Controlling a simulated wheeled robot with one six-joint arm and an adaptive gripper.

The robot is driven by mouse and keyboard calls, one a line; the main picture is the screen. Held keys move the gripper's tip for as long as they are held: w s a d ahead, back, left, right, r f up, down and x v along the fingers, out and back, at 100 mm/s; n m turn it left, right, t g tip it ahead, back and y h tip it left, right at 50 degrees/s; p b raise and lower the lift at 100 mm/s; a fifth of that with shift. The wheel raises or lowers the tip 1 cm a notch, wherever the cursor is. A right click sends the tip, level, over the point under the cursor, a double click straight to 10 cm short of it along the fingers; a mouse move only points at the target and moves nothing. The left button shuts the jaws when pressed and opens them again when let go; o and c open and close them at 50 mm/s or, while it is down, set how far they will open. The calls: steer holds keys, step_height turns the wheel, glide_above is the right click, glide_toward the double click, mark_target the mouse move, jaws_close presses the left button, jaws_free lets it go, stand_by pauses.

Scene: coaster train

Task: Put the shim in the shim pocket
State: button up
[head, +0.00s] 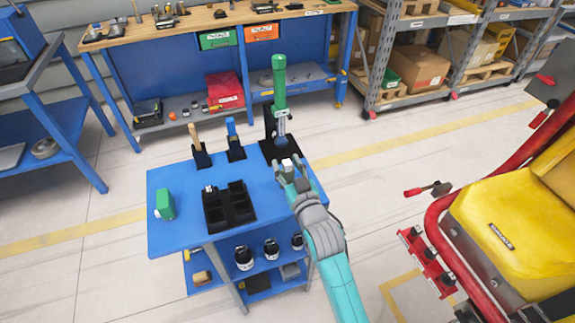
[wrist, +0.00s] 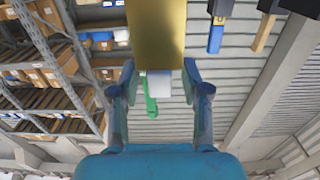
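My gripper (head: 289,168) is over the right side of the blue cart top. In the wrist view, its two fingers (wrist: 160,80) stand either side of a flat gold-coloured piece, which I take to be the shim (wrist: 157,32), with a pale block (wrist: 159,84) at its end. The pale block also shows between the fingers in the head view (head: 288,163); the gold part cannot be made out there. A black holder (head: 229,205) with several open pockets stands on the cart, left of my gripper. Which one is the shim pocket, I cannot tell.
A green block (head: 165,204) stands left on the cart (head: 175,240). Along its back edge stand a wood-handled tool (head: 195,138), a blue-handled tool (head: 233,133) and a tall green-handled tool (head: 280,90) in black stands. A yellow train seat (head: 510,235) is at right.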

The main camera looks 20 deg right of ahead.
steer(key=shift+r, duration=0.15)
steer(key=s, duration=1.2)
steer(key=s+f+g, duration=0.1)
steer(key=s+f, duration=0.2)
steer(key=s, duration=1.4)
steer(key=s+f+g, duration=0.2)
steer(key=s+f, duration=0.1)
steer(key=s, duration=1.3)
steer(key=shift+s, duration=0.4)
steer(key=shift+s+r, duration=0.1)
steer(key=shift+s, duration=0.35)
steer(key=shift+c, duration=0.6)
